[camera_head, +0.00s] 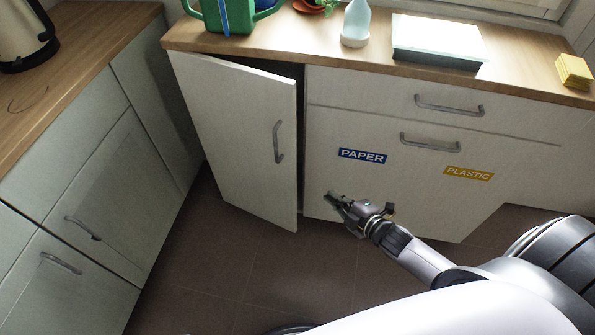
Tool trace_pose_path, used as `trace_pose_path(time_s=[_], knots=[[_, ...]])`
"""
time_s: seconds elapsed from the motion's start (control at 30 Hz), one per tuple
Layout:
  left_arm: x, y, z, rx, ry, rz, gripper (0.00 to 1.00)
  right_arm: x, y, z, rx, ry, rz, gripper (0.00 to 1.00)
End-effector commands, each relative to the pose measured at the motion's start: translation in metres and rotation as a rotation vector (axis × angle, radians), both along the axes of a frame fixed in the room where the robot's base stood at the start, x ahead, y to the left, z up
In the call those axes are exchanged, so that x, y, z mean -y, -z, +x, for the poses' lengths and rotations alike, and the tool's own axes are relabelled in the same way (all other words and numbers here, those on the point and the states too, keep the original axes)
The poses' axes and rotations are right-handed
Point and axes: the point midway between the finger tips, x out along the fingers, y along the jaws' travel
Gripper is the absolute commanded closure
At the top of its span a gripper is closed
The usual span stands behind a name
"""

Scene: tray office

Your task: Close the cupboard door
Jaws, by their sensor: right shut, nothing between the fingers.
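The white cupboard door (240,140) stands partly open under the wooden counter. It is hinged on its left side, and a dark gap shows along its top and right edge. Its grey bar handle (279,142) is upright near the free edge. My right gripper (334,198) is shut and empty, low in front of the drawer fronts. It is just right of the door's free edge and appears apart from it. My left gripper is not in view.
Drawers with PAPER (362,156) and PLASTIC (469,173) labels are right of the door. A green watering can (229,14), a spray bottle (356,20) and a white box (437,40) stand on the counter. Cabinets (90,190) line the left. The brown floor (235,265) between is clear.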

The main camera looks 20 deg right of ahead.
Motion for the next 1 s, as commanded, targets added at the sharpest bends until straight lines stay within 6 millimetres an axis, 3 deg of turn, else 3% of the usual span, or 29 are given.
trace_pose_path(time_s=[0.03,0.2,0.4,0.67,1.0], knots=[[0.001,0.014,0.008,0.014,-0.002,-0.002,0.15,-0.011,-0.004,0.01,0.09,-0.066,-0.045,1.0],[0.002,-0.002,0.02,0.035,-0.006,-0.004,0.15,-0.047,-0.06,0.018,0.33,-0.227,-0.168,1.0],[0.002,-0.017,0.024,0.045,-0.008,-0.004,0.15,-0.069,-0.095,0.013,0.466,-0.309,-0.233,1.0],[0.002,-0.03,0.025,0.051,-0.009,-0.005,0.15,-0.081,-0.102,0.032,0.483,-0.315,-0.239,1.0],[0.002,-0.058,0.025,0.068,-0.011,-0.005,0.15,-0.11,-0.102,0.087,0.482,-0.314,-0.238,1.0]])
